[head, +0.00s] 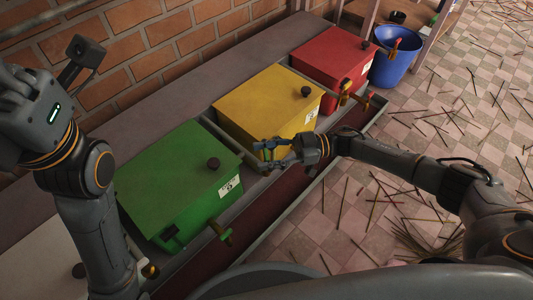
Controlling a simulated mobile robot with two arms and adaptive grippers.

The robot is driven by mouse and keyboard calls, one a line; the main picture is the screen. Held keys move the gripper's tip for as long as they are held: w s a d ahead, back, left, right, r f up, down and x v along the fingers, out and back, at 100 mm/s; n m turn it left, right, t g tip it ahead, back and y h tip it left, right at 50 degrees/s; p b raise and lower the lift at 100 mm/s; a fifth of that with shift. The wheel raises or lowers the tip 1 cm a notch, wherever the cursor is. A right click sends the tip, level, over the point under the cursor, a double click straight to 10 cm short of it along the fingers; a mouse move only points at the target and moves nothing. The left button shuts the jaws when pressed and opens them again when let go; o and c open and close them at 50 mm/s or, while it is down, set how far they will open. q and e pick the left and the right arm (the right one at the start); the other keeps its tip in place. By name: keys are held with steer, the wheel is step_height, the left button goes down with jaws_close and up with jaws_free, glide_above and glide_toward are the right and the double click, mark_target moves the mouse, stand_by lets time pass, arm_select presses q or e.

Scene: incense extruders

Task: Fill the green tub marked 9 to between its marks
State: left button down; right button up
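A green lidded box (172,185) with a dark knob on top stands in the middle left. Its front has a white label (229,186) whose mark is too small to read. I cannot tell a separate green tub marked 9. My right gripper (261,153) is at the front of the yellow box (265,100), its fingers apart. It partly hides that front, and I cannot tell whether it touches anything. My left gripper (14,82) is raised at the left edge, its fingers unclear.
A red box (335,52) with a tap stands farther back, beside a blue bucket (395,68). A pale box (45,250) is partly behind my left arm. A dark red trough (215,250) runs along the fronts. Incense sticks litter the tiled floor. A brick wall bounds the left.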

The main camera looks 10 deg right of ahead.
steer(key=shift+o, duration=0.3)
steer(key=shift+d, duration=0.1)
steer(key=d, duration=1.2)
steer(key=shift+s, duration=0.15)
